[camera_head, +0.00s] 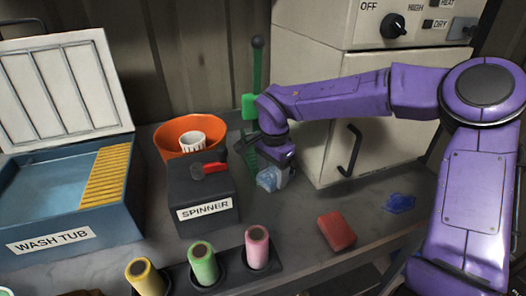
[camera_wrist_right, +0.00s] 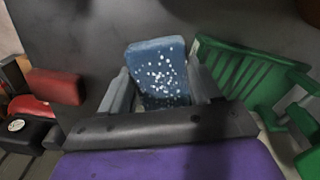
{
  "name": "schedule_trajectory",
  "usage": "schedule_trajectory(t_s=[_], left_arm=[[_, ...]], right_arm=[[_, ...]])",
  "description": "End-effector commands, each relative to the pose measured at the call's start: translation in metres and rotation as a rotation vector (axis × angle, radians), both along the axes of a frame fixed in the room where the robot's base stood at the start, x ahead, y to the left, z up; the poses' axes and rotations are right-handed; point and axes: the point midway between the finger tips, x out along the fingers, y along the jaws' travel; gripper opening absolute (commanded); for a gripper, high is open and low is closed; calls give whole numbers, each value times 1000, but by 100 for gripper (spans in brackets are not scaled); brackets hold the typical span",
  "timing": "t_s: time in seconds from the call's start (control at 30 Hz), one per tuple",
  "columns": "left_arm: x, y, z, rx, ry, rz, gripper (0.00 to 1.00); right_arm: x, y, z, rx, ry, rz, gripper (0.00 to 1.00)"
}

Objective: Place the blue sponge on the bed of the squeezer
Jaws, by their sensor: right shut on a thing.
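The blue sponge (camera_head: 268,179) is between the fingers of my right gripper (camera_head: 280,175). In the right wrist view the sponge (camera_wrist_right: 157,66) is blue with white specks, and the fingers (camera_wrist_right: 160,95) press on both its sides. The green squeezer (camera_head: 249,107) stands upright behind and left of the gripper, partly hidden by my arm. In the right wrist view its ribbed green bed (camera_wrist_right: 240,72) lies just right of the sponge, apart from it. The bed looks bare where it shows. My left gripper is not in view.
The spinner (camera_head: 198,193) and orange bowl (camera_head: 172,136) stand left of the gripper; the wash tub (camera_head: 50,222) is farther left. A red block (camera_head: 337,232) and a crumpled blue thing (camera_head: 400,203) lie right on the bench. A cabinet (camera_head: 345,150) stands behind.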

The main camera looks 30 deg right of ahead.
Motion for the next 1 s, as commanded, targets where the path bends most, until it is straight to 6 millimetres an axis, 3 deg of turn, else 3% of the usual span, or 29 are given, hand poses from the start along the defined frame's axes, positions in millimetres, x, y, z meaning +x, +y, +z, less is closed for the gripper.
schedule_trajectory(t_s=[0.1,0.5,0.67,0.9,1.0], left_arm=[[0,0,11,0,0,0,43],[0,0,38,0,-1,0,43],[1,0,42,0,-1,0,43],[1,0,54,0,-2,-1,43],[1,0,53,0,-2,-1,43]], right_arm=[[27,-12,1,-3,7,-3,38],[105,-48,1,-3,6,-2,38],[119,-54,-1,-1,5,2,38],[120,-54,-34,-1,5,2,38],[120,-54,-37,0,3,1,38]])
